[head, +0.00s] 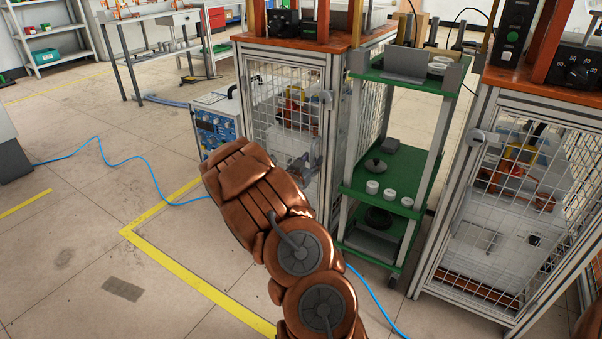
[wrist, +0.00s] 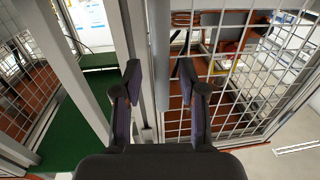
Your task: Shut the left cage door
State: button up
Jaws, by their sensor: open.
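The left cage door (head: 265,97) is a wire-mesh panel in a grey metal frame, below the orange top of the left bench in the head view. It looks at or close to its cage frame; how far ajar it is, I cannot tell. A grey handle (head: 327,98) sits high on its right side. My copper arm covers the lower part of the cage and hides my gripper there. In the wrist view my gripper (wrist: 159,76) is open, its fingers on either side of a vertical grey bar (wrist: 161,45). Contact with the bar is unclear. Mesh (wrist: 235,75) fills the right side.
A green shelf trolley (head: 410,165) stands right of the left cage, with small parts on it. The right mesh cage (head: 500,215) stands beyond it. A blue-fronted unit (head: 216,128) is left of the cage. A blue cable (head: 120,162) crosses the open floor.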

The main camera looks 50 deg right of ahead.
jog(key=v, duration=1)
jog(key=shift+a, duration=0.1)
dwell(0.5)
